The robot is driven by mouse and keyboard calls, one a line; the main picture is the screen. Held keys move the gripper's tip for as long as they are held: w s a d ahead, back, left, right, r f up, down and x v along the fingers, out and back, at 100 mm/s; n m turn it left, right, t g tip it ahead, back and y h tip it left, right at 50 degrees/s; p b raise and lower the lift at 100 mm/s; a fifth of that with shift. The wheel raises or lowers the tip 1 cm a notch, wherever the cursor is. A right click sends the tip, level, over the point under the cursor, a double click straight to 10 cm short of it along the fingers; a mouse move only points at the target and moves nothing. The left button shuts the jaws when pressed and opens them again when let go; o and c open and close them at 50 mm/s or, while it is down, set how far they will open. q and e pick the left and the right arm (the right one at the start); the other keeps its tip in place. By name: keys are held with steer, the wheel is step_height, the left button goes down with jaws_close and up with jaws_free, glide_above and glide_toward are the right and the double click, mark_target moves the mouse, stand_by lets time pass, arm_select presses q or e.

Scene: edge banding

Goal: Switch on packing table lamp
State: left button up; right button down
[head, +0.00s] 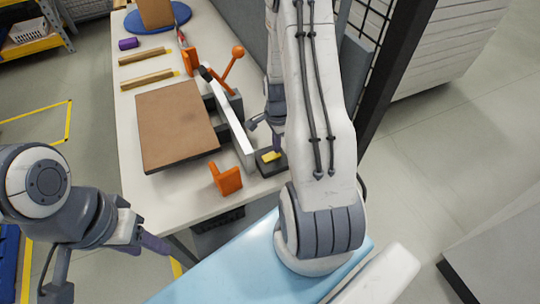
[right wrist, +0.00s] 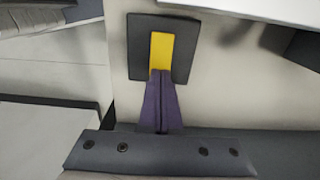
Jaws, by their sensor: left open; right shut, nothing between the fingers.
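A small dark switch box with a yellow rocker (head: 270,157) sits on the white packing table (head: 195,200) near its right edge. In the right wrist view the dark box (right wrist: 186,62) carries the yellow rocker (right wrist: 161,48) along its middle. My right gripper (head: 277,146) is shut and empty, its purple fingertips (right wrist: 160,74) at the near end of the rocker. I cannot tell whether they touch it. My left gripper (head: 160,245) is open and empty, off the table's lower left side. I see no lamp.
A brown board on a dark base (head: 180,122) and a pale rail (head: 232,125) stand left of the switch. Orange clamps (head: 226,180) are close by. Wood strips (head: 146,79) lie further back. A black mesh frame (head: 385,80) stands on the right.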

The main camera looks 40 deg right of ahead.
steer(key=shift+f+b, duration=0.75)
steer(key=shift+f, duration=0.2)
stand_by(0.8)
step_height(320, 180, up, 7)
steer(key=p, duration=0.6)
steer(key=shift+r, duration=0.1)
stand_by(0.3)
